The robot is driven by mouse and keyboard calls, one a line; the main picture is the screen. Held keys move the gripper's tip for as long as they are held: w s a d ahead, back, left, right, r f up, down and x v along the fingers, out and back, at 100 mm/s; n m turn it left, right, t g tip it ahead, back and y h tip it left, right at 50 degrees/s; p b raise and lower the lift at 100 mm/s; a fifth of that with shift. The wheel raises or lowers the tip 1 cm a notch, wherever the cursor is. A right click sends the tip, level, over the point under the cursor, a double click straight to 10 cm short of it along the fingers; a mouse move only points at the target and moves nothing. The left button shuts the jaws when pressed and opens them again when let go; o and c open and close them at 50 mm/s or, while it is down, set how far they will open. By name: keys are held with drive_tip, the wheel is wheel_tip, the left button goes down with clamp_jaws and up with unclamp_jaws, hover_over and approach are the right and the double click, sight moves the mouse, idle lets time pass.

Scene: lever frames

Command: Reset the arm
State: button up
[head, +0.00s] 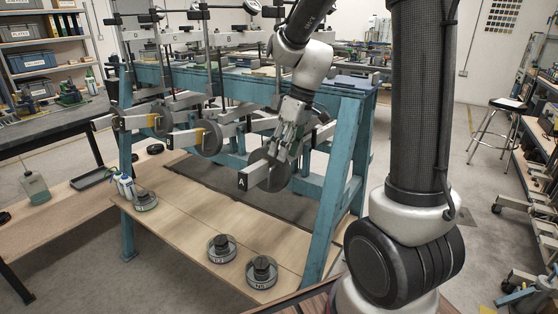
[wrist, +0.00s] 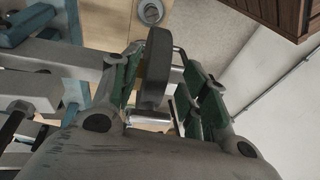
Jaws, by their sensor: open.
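My arm reaches down from the top of the head view. My gripper (head: 290,140) is at the front lever arm marked "A" (head: 254,178), beside the round grey disc (head: 268,168) on it. In the wrist view, my gripper (wrist: 165,90) has its green-padded fingers apart. The dark disc (wrist: 155,70) stands edge-on between them, with a short silver pin (wrist: 160,115) close by. A gap shows between the disc and the right finger. I cannot tell whether the left finger touches the disc.
The blue lever frame (head: 340,150) carries several more levers and discs. Round weights (head: 222,248) and (head: 261,271) sit on the low wooden board (head: 190,235); another weight (head: 145,200) and bottles stand left. A stool (head: 492,125) stands at the right. Open floor lies beyond my arm.

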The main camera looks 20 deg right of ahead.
drive_tip(key=shift+w+r, duration=0.1)
drive_tip(key=shift+r, duration=1.8)
drive_tip(key=shift+a, duration=0.1)
